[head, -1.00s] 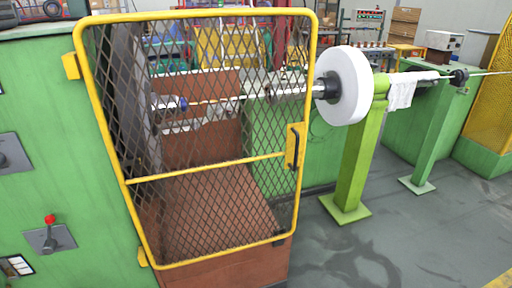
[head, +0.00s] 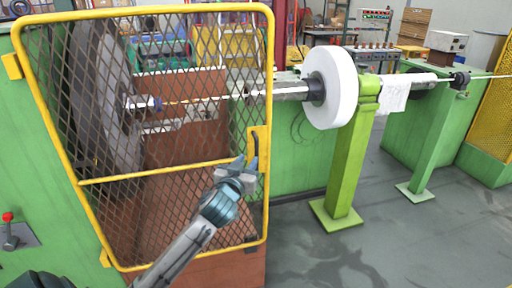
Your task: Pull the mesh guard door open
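The mesh guard door (head: 172,170) has a yellow tubular frame with dark diamond mesh and fills the left half of the head view. It looks closed across the machine opening. Its black handle (head: 255,150) sits on a yellow plate at the door's right edge. My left gripper (head: 245,171) is in front of the door, just below and left of the handle. Its fingers look spread apart with nothing between them. I cannot tell whether they touch the handle or the plate. My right gripper is not in view.
A green machine housing (head: 30,150) with a red-knobbed lever (head: 8,218) is left of the door. A white roller (head: 332,87) on a green post (head: 346,170) stands to the right. Grey floor (head: 330,260) is open in front of the post.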

